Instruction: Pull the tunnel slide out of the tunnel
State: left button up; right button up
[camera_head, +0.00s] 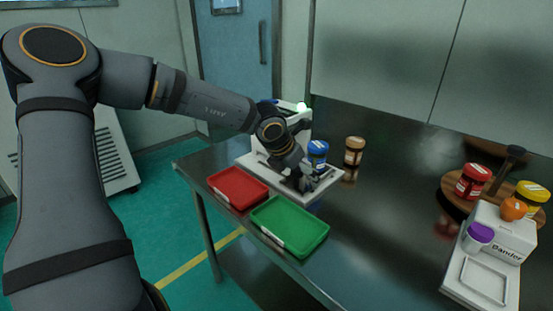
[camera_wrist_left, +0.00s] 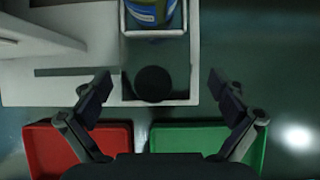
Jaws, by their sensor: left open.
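The white sieve machine (camera_head: 262,160) stands on the dark table behind the red and green trays. Its white base (camera_wrist_left: 50,85) fills the upper left of the left wrist view. A white square-framed piece (camera_wrist_left: 181,102) with a dark round shape inside sits at the base's near side; I take it for the tunnel slide, but how far it sits in the tunnel is unclear. My left gripper (camera_head: 302,184) is low over the machine's front. In the left wrist view its open fingers (camera_wrist_left: 160,88) straddle this piece, apart from it. My right gripper is not in view.
A red tray (camera_head: 238,186) and green tray (camera_head: 290,225) lie in front of the machine. At right are a white device (camera_head: 505,232) and a round wooden board (camera_head: 452,187) with jars. The table's middle is clear.

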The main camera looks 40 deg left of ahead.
pick_arm(q)
jog(key=v, duration=0.9)
dwell(0.4)
dwell(0.4)
